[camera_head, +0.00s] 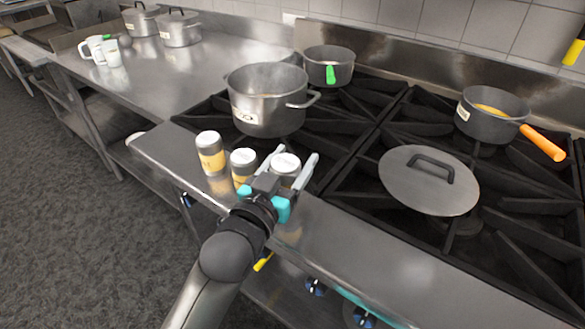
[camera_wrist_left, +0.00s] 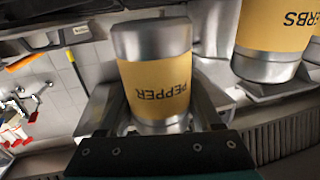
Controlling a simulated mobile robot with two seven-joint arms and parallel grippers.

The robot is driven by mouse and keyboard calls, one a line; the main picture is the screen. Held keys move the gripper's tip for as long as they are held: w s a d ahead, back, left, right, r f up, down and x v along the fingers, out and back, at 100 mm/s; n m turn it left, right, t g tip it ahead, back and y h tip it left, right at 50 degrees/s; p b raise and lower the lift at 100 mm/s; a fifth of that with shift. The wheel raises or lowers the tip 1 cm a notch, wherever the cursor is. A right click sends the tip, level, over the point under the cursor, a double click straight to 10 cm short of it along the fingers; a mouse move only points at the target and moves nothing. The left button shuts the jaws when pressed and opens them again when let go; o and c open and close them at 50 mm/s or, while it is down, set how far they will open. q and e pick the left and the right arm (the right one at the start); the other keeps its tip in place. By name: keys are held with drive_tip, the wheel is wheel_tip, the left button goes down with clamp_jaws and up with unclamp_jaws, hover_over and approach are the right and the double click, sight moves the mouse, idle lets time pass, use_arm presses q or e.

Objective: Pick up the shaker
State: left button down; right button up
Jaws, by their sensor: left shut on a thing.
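Three metal shakers with yellow labels are at the front left edge of the stove. The left shaker (camera_head: 210,155) and the middle shaker (camera_head: 242,165) stand upright on the steel ledge. The right shaker (camera_head: 286,164) is between the fingers of my left gripper (camera_head: 293,154), which is shut on it. In the left wrist view this held shaker (camera_wrist_left: 155,75) reads PEPPER, and a neighbouring shaker (camera_wrist_left: 275,35) reads HERBS. The gripper hides the held shaker's lower part in the head view, so I cannot tell if its base touches the ledge. My right gripper is not in view.
A large pot (camera_head: 265,100) stands just behind the shakers, with a smaller pot (camera_head: 328,68) beyond it. A lid (camera_head: 415,190) lies on the burners at right. A pan (camera_head: 485,110) with an orange handle is further right. The front ledge (camera_head: 360,235) is clear right of my gripper.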

use_arm(q)
wheel_tip(320, 180, up, 22)
drive_tip(key=p, duration=1)
drive_tip(key=shift+f+p, duration=0.25)
drive_tip(key=shift+p, duration=0.1)
